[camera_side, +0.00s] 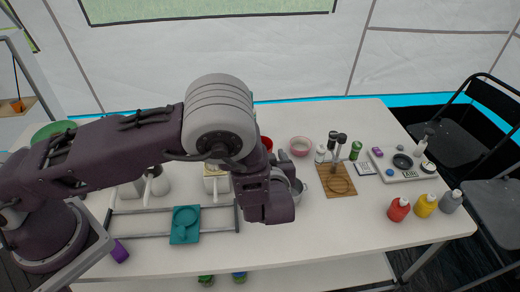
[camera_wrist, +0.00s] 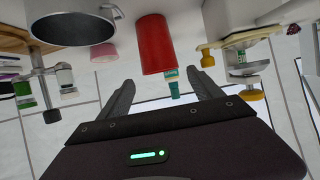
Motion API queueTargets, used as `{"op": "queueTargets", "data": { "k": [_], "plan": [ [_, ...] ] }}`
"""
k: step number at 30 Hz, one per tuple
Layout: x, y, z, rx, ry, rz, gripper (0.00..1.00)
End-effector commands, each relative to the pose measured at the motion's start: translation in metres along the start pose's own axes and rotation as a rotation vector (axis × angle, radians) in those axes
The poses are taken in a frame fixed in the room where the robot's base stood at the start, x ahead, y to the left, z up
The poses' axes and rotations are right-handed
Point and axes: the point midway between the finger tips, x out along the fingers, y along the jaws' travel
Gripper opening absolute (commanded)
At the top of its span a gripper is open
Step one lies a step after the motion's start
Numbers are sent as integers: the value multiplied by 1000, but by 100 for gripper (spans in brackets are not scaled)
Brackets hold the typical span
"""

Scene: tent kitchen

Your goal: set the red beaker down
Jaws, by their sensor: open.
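The red beaker (camera_wrist: 156,45) stands on the white table, which appears at the top of the upside-down wrist view. My gripper (camera_wrist: 160,78) is open, its two dark fingers spread apart and pointing toward the beaker. The beaker shows between and beyond the fingertips, with visible space on both sides, and no finger seems to press on it. In the side view only a bit of the red beaker (camera_side: 266,143) shows behind my arm. My gripper's dark body (camera_side: 268,197) is low over the table there, and its fingers are mostly hidden.
A metal pot (camera_wrist: 85,27) and a pink bowl (camera_wrist: 103,52) are left of the beaker in the wrist view. In the side view, a wooden board (camera_side: 338,190), small bottles, a grey tray (camera_side: 402,176) and a teal piece (camera_side: 185,233) share the table. The front middle is clear.

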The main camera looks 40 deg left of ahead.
Motion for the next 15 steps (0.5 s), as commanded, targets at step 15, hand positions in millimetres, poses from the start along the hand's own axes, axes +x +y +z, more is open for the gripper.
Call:
{"op": "queueTargets", "data": {
  "k": [15],
  "plan": [
    [-43,55,-78,-136,-380,278,75]
  ]
}}
